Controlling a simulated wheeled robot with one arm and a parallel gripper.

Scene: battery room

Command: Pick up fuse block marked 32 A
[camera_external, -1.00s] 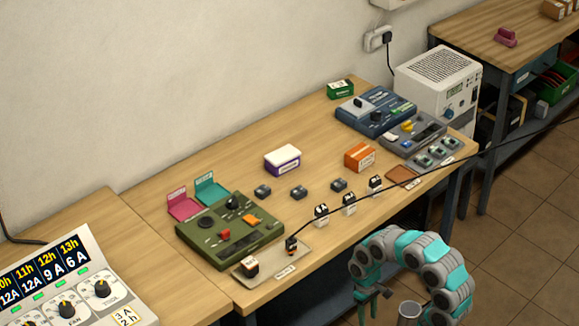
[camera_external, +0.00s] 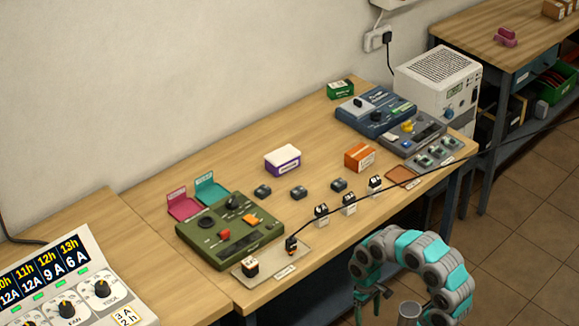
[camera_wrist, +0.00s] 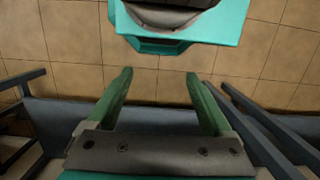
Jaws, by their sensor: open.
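Three small white-and-black blocks stand in a row near the front edge of the wooden bench: a left one (camera_external: 321,215), a middle one (camera_external: 348,204) and a right one (camera_external: 375,185). They look like fuse blocks, but their markings are too small to read, so I cannot tell which is 32 A. Another white-and-dark block (camera_external: 250,266) sits on a pale tray (camera_external: 270,265) at the left. My gripper (camera_wrist: 158,76) is open and empty, its green fingers apart over the floor. In the external view it is low in front of the bench, away from the blocks.
A green control panel (camera_external: 215,248) stands left of the blocks. Several dark small blocks (camera_external: 298,192), a purple-and-white box (camera_external: 282,160) and an orange box (camera_external: 359,157) lie behind them. A black cable crosses above the bench front. The bench edge separates my arm from the blocks.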

